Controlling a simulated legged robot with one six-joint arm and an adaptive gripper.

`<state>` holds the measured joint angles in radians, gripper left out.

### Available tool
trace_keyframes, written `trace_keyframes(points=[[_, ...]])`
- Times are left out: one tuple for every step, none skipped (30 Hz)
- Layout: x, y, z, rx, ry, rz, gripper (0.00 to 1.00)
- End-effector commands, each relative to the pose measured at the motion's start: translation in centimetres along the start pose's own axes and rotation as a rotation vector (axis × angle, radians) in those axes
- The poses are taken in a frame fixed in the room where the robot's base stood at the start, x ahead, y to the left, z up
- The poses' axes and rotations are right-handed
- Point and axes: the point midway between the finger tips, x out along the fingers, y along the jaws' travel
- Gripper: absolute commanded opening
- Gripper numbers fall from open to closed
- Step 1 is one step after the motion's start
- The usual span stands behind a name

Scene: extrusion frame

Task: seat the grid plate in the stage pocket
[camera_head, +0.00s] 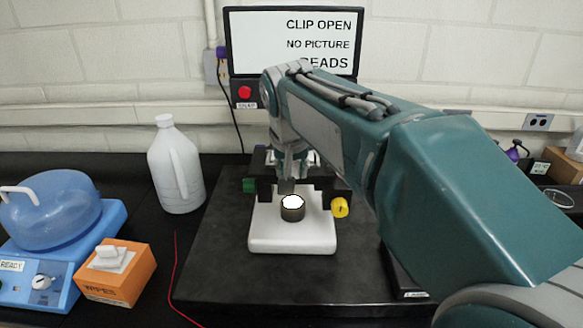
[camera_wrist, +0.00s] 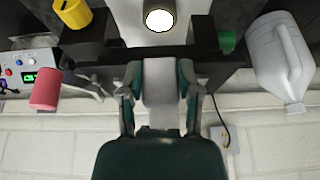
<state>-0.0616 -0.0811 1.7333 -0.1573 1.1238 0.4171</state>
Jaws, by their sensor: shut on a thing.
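My gripper (camera_head: 294,163) is over the dark stage of the microscope, and the arm comes in from the right. In the wrist view my gripper (camera_wrist: 160,72) has its two fingers on either side of a pale grey piece (camera_wrist: 161,82), which appears to be the grid plate. The plate is not clearly visible in the head view. The black stage (camera_head: 264,188) stands above a white base (camera_head: 265,235). The gripper covers much of the stage, and I cannot make out the pocket. A lit round lamp (camera_head: 293,202) sits on the base; it also shows in the wrist view (camera_wrist: 159,19).
A yellow knob (camera_head: 340,207) and a green one (camera_head: 249,185) flank the stage. A monitor (camera_head: 310,40) behind reads "CLIP OPEN", "NO PICTURE". A white jug (camera_head: 176,170), orange wipes box (camera_head: 115,272) and blue device (camera_head: 60,255) stand left. The dark slab's front is clear.

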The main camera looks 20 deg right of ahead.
Motion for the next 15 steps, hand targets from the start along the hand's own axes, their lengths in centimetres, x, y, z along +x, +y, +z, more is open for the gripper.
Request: trace_keyframes(points=[[0.03,0.00,0.02,0.000,0.000,0.000,0.58],[0.03,0.00,0.02,0.000,0.000,0.000,0.71],[0.02,0.00,0.02,0.000,0.000,0.000,0.79],[0.02,0.00,0.02,0.000,0.000,0.000,0.79],[0.02,0.00,0.02,0.000,0.000,0.000,0.79],[0.02,0.00,0.02,0.000,0.000,0.000,0.79],[0.02,0.00,0.02,0.000,0.000,0.000,0.79],[0.02,0.00,0.02,0.000,0.000,0.000,0.79],[0.02,0.00,0.02,0.000,0.000,0.000,0.79],[0.02,0.00,0.02,0.000,0.000,0.000,0.79],[0.02,0.00,0.02,0.000,-0.001,0.000,0.79],[0.02,0.00,0.02,0.000,-0.001,0.000,0.79],[0.01,0.00,0.02,0.000,-0.001,0.000,0.79],[-0.02,0.00,0.00,0.000,0.000,0.000,0.79],[-0.14,0.00,-0.05,0.000,0.000,0.000,0.79]])
